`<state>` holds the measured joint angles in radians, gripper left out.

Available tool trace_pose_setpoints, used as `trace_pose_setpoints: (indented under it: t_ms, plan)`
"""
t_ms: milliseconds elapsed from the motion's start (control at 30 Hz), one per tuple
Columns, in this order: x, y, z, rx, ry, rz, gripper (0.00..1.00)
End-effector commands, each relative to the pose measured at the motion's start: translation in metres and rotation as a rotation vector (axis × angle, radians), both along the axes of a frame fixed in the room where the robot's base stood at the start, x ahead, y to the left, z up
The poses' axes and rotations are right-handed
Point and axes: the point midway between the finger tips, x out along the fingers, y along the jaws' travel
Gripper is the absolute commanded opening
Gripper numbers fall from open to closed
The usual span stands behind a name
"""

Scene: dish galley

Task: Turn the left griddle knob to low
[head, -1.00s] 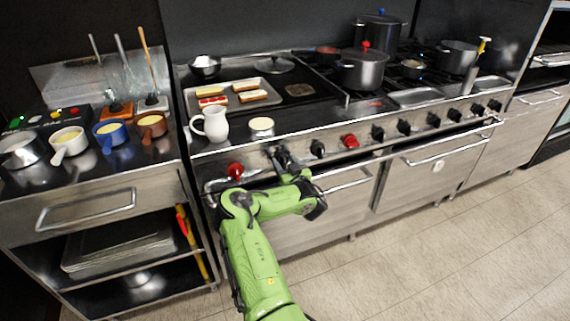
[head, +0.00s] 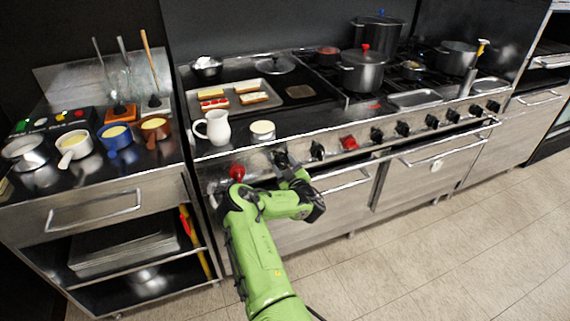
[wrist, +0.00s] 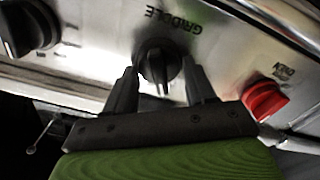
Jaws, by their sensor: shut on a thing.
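The left griddle knob (wrist: 158,60) is black, below the upside-down word GRIDDLE on the steel panel in the wrist view. My gripper (wrist: 161,82) has one finger on each side of it and is shut on it. The knob's grip bar points roughly down in the wrist view. Its pointer and any low mark are hidden or too small to read. In the head view my gripper (head: 281,160) is at the range's front panel, just right of a red knob, and largely covers the griddle knob.
A red knob (wrist: 265,100) is close on the right in the wrist view, and another black knob (wrist: 27,27) is on the left. A handrail (head: 410,152) runs along the range front. A white pitcher (head: 214,127) and a cup (head: 262,130) stand on the edge above.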

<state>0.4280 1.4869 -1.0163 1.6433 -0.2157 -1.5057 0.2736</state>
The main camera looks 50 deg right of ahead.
Motion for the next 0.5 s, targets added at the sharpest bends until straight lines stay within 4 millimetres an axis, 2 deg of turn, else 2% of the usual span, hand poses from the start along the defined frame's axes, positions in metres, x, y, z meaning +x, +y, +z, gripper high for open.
trace_pose_setpoints:
  t_ms: [500]
  plan:
    - [0.0004,0.0005,-0.0006,-0.078,0.046,0.001,0.24]
